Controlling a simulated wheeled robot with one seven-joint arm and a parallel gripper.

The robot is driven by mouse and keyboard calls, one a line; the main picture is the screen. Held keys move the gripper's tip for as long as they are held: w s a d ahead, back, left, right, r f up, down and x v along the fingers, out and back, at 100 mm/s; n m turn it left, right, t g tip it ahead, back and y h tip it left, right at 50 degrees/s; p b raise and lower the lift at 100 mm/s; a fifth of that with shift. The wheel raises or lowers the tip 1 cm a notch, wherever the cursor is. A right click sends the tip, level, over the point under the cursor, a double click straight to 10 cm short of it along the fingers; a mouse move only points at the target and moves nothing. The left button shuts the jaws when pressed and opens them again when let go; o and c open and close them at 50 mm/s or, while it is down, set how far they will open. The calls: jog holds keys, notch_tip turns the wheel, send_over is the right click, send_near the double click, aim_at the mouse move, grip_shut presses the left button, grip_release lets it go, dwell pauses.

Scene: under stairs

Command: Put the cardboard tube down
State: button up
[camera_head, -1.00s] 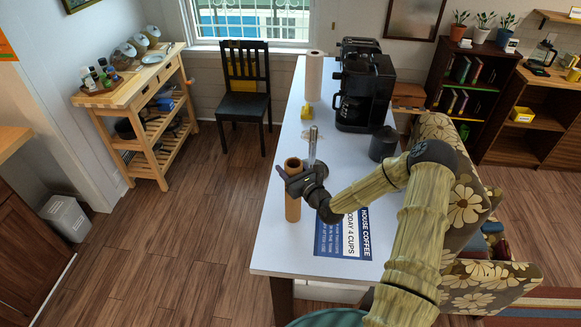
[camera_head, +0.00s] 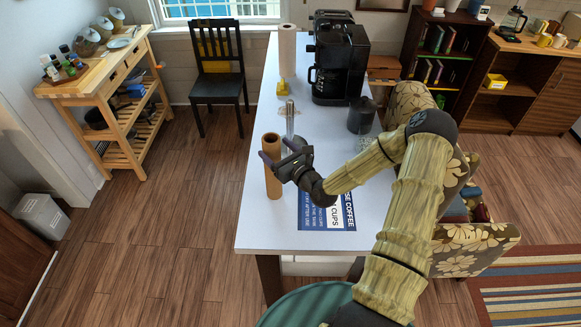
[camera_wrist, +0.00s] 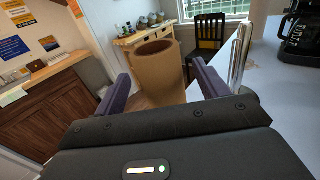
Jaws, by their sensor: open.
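The brown cardboard tube (camera_head: 272,178) stands upright on the white table (camera_head: 262,225), close to its left edge. In the wrist view the tube (camera_wrist: 158,72) rises just beyond and between the two purple fingers, with its open top showing. My gripper (camera_head: 274,158) is open at the tube's upper part, and gaps show between the fingers and the tube in the wrist view. The fingertips also show in the wrist view (camera_wrist: 158,80). The tube's lower end is hidden there.
A shiny metal cylinder (camera_head: 290,118) stands just behind the tube. A blue-and-white coffee sign (camera_head: 325,212) lies under my arm. A paper towel roll (camera_head: 287,50), a yellow item (camera_head: 282,88), a black coffee machine (camera_head: 338,65) and a dark canister (camera_head: 362,115) stand farther back.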

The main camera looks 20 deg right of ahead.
jog(key=b+v, duration=0.2)
jog(key=v, duration=0.5)
jog(key=shift+s+b, duration=0.2)
jog(key=shift+b, duration=0.15)
jog(key=shift+s, duration=0.1)
jog(key=s+a+f+n+g+h, duration=0.1)
jog(key=s+a+f+n+g, duration=0.15)
jog(key=n+g, duration=0.4)
jog(key=s+a+f+n+g+h, duration=0.1)
jog(key=s+f+n+g+h, duration=0.15)
jog(key=n, duration=0.75)
jog(key=s+r+n+g+h, duration=0.3)
jog(key=s+r+n+g, duration=0.2)
jog(key=s+r+n, duration=0.5)
jog(key=s+n, duration=0.5)
jog(key=shift+r, duration=0.4)
jog(key=shift+w+a, duration=0.1)
